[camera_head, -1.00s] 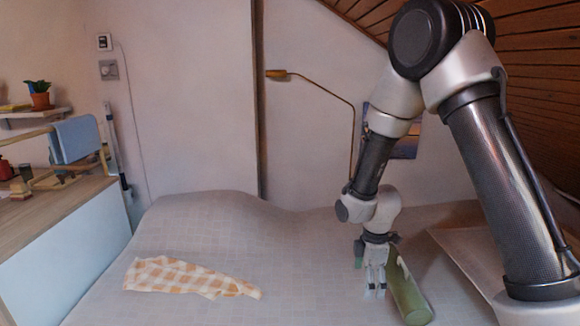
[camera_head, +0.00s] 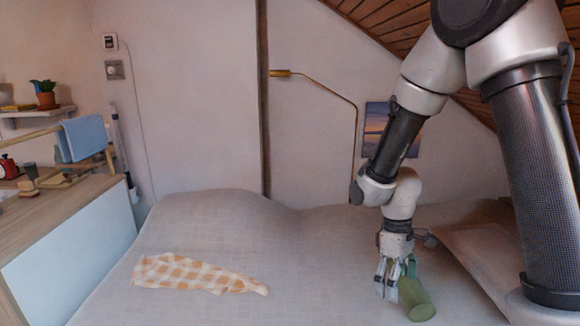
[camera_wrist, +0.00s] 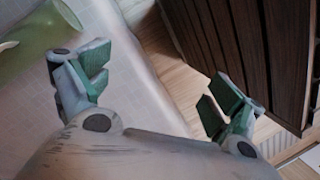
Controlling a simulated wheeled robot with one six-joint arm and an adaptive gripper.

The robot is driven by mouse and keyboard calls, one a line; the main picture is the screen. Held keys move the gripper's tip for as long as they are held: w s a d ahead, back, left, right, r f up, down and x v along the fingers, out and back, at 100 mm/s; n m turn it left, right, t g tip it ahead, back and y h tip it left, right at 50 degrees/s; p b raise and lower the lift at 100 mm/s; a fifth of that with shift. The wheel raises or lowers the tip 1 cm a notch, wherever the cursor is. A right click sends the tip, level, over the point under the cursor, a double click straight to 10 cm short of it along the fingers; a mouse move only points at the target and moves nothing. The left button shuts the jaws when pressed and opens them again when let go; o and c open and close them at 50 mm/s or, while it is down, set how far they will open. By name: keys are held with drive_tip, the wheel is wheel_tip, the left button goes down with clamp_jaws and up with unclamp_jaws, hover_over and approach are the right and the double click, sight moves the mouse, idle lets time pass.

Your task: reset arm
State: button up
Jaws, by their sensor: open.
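My gripper (camera_head: 390,286) hangs fingers down over the right part of the bed, open and empty. In the wrist view its two green-padded fingers (camera_wrist: 155,95) stand wide apart with nothing between them. The cylinder also shows at the upper left of the wrist view (camera_wrist: 38,42), outside the fingers. I cannot tell whether a finger touches it.
An orange checked cloth (camera_head: 195,274) lies on the grey bed (camera_head: 240,235). A wooden-topped counter (camera_head: 55,215) with small items and a blue towel (camera_head: 84,137) stands at left. A sloped wooden ceiling (camera_head: 370,18) limits the upper right. The bed's middle is clear.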

drive_tip(key=s+d+r+m+t, duration=0.2)
drive_tip(key=s+d+r+m, duration=0.1)
drive_tip(key=r, duration=0.5)
drive_tip(key=s+d+r+m+t, duration=0.2)
drive_tip(key=s+d+r+m, duration=0.1)
drive_tip(key=r, duration=0.5)
drive_tip(key=s+d+r+m+t, duration=0.2)
drive_tip(key=s+d+r, duration=0.3)
drive_tip(key=r, duration=0.3)
drive_tip(key=shift+s+r+m+t+y, duration=0.25)
drive_tip(key=shift+s+m+t+y, duration=0.25)
drive_tip(key=shift+s, duration=0.4)
idle(2.3)
